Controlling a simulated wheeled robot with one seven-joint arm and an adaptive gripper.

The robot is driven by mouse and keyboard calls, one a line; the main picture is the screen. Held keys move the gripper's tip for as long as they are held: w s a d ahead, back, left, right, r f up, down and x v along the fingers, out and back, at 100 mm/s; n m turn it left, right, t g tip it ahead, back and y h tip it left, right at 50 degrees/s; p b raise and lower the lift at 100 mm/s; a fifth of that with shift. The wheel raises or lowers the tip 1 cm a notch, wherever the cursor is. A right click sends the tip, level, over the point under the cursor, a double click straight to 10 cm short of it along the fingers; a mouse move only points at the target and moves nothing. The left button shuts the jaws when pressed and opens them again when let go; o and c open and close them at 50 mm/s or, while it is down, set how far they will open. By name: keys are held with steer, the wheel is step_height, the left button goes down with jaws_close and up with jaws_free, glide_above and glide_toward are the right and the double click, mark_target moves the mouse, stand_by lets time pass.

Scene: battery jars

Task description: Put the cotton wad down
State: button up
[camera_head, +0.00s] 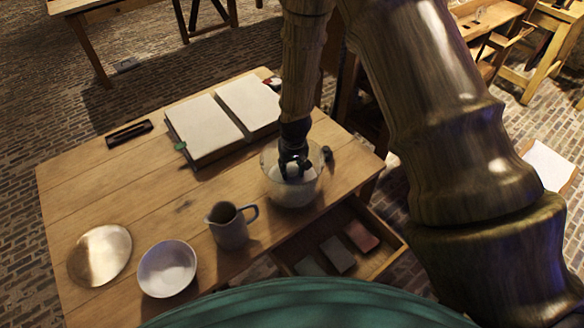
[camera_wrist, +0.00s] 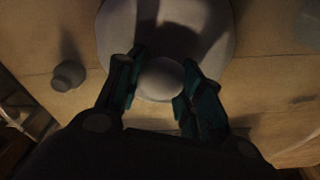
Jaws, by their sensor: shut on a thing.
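The cotton wad (camera_wrist: 160,78) is a pale, rounded lump between my fingers in the wrist view. My gripper (camera_head: 293,167) is shut on it, with a finger on each side.
A grey jug (camera_head: 230,228), a white bowl (camera_head: 167,268) and a round metal disc (camera_head: 100,255) stand left of the jar on the desk (camera_head: 75,190). An open book (camera_head: 205,125) lies behind. A small dark knob (camera_head: 327,153) stands beside the jar. An open drawer (camera_head: 395,240) holds several blocks.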

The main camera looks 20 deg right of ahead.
mark_target(293, 171)
steer(key=shift+s+f, duration=0.15)
steer(key=shift+f, duration=0.2)
steer(key=shift+s+f, duration=0.15)
steer(key=o, duration=0.9)
steer(key=shift+f, duration=0.3)
steer(key=shift+r, duration=0.2)
steer(key=shift+w+r, duration=0.25)
steer(key=shift+r, duration=0.55)
step_height(293, 171, up, 12)
steer(key=s+b, duration=0.1)
steer(key=b, duration=0.2)
steer(key=shift+s, duration=0.15)
